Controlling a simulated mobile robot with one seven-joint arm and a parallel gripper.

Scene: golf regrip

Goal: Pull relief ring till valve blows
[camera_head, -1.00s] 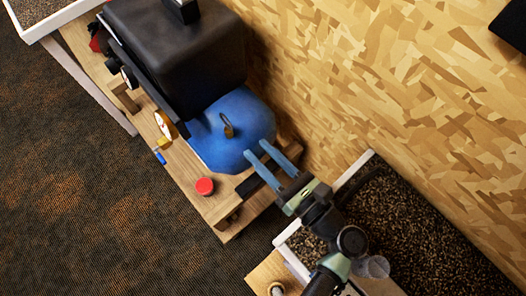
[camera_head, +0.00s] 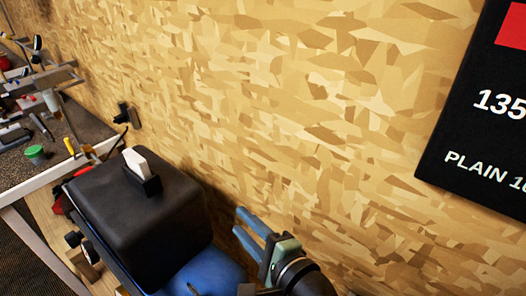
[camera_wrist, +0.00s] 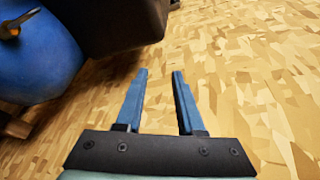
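The blue tank (camera_head: 207,274) of a compressor shows at the bottom edge of the head view, mostly cut off. It also shows at the left of the wrist view (camera_wrist: 38,58). A small brass-and-dark fitting (camera_wrist: 10,27) sits on the tank at the wrist view's top left corner, partly cut off. I cannot make out a ring on it. My gripper (camera_head: 240,222) is open and empty, right of the compressor and in front of the wall. In the wrist view its two blue fingers (camera_wrist: 160,74) stand apart, to the right of the tank and fitting, touching nothing visible.
The black compressor housing (camera_head: 142,222) carries a white-and-black piece (camera_head: 139,170) on top. A patterned wood-chip wall (camera_head: 300,120) stands behind. A black sign (camera_head: 475,110) hangs at right. A cluttered bench (camera_head: 75,150) with a green-lidded jar (camera_head: 36,153) is at left.

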